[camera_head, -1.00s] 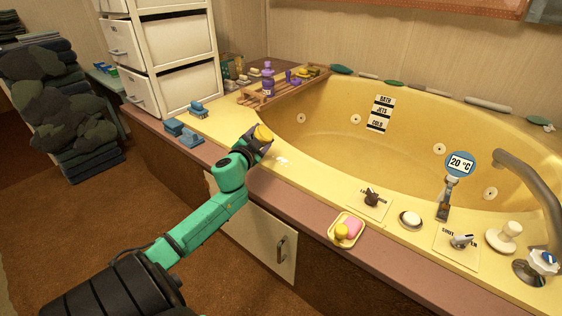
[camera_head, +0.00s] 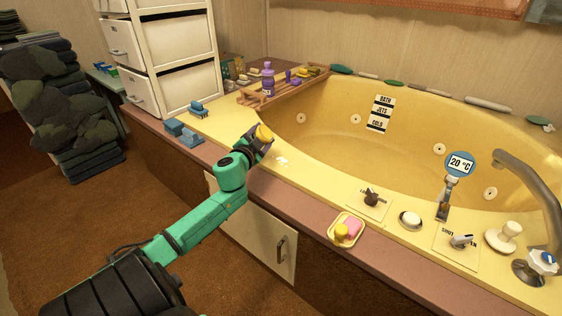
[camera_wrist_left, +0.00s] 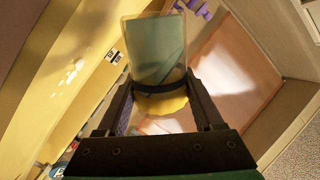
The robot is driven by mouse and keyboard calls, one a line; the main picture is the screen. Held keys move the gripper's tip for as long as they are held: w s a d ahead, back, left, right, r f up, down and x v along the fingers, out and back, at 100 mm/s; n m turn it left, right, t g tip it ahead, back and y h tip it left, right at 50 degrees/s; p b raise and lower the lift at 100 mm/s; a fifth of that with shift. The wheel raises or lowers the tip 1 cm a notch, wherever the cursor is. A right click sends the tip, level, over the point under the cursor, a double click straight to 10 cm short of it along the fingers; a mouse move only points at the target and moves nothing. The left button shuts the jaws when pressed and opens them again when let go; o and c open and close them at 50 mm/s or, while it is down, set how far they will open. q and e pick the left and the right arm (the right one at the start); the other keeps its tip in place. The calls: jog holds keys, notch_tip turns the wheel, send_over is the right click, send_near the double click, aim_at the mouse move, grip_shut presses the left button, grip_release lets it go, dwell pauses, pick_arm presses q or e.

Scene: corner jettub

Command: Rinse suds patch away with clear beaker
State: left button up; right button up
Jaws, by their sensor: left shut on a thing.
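My left gripper (camera_head: 258,142) is over the yellow tub's near rim and is shut on a clear beaker (camera_wrist_left: 158,48). In the head view the beaker shows only as a small yellow-toned shape (camera_head: 264,132) at the fingertips. In the left wrist view the see-through beaker stands out between the two fingers (camera_wrist_left: 160,92), with a yellow area at its near end. I cannot tell whether it holds water. The white suds patch (camera_head: 282,161) lies on the rim just right of the gripper, apart from it. It also shows in the left wrist view (camera_wrist_left: 72,74). My right gripper is out of view.
The yellow tub (camera_head: 350,150) lies to the right, with a wooden rack (camera_head: 285,88) of bottles across its left end. Blue blocks (camera_head: 184,133) sit at the rim's left. A soap dish (camera_head: 346,229), taps and a 20 °C display (camera_head: 460,162) stand along the near rim.

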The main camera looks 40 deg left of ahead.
pick_arm(q)
jog(key=shift+f+m+b, duration=0.45)
jog(key=shift+m+b, duration=0.05)
jog(key=shift+m, duration=0.3)
dwell(1.5)
jog(key=shift+d+f, duration=0.1)
jog(key=shift+f, duration=0.05)
dwell(0.6)
jog(key=shift+w+d+f+m+g+b, duration=0.1)
jog(key=shift+f+m+g+b, duration=0.3)
jog(key=shift+m, duration=0.5)
dwell(1.4)
